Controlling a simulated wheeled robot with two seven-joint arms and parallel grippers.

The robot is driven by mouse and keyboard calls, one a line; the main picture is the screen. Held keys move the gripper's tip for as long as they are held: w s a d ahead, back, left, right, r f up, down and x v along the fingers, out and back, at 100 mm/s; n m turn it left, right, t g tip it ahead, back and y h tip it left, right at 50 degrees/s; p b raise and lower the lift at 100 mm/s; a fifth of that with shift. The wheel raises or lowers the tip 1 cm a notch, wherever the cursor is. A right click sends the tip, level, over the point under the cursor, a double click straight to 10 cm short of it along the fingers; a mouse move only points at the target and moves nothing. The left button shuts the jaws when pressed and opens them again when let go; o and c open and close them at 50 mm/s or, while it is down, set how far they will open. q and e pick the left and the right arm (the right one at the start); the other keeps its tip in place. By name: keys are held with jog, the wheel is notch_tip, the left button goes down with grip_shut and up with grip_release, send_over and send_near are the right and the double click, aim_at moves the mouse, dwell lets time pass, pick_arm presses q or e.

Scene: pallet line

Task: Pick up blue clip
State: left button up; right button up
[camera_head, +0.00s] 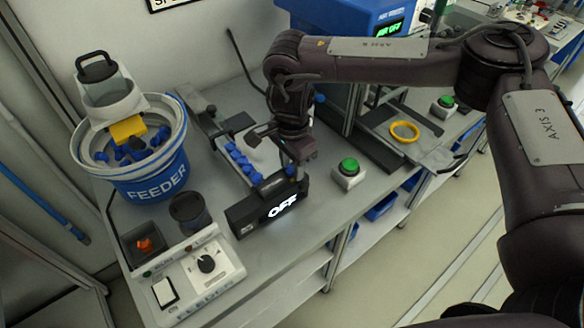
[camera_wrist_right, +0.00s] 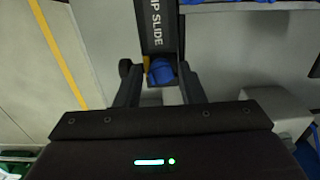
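A blue clip (camera_wrist_right: 162,72) sits at the end of the dark clip slide (camera_wrist_right: 160,25) in the right wrist view. My right gripper (camera_wrist_right: 160,82) is open, with one finger on each side of the clip. Gaps show between the clip and the fingers, wider on the left. In the head view my right gripper (camera_head: 283,162) points down at the slide's near end, by the black box with the OFF display (camera_head: 268,208). More blue clips (camera_head: 240,162) lie in a row behind it. The gripper partly hides the end clip there. My left gripper is not in view.
A blue feeder bowl (camera_head: 155,180) with blue clips stands at the left. A control panel (camera_head: 200,275) and a dark cup (camera_head: 190,212) are in front of it. A green button box (camera_head: 348,173) stands right of the gripper. A yellow ring (camera_head: 404,131) lies farther right.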

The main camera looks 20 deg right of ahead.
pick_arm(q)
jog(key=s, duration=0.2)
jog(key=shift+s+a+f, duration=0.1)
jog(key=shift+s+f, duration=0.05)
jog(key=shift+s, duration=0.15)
pick_arm(e)
jog(key=c, duration=0.7)
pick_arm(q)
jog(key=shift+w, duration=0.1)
pick_arm(e)
jog(key=shift+w, duration=0.1)
